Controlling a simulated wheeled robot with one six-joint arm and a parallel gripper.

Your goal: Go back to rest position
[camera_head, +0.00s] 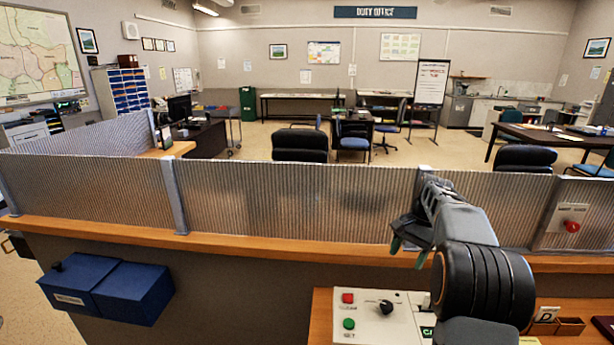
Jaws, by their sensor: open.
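My gripper (408,250) is at the right of centre, in front of the ribbed partition and by the wooden counter edge. Its fingers point down and left, apart from each other, and I see nothing between them. My dark arm rises from the lower right and hides part of the control panel (372,325). The panel is pale and carries a red button (348,298), a green button (349,323) and a black knob (386,307).
The ribbed partition (290,205) runs along the wooden counter (270,240) across the view. A red knob (572,226) is on the partition at the right. Blue boxes (105,290) are at the lower left. Desks and chairs stand on the open floor beyond.

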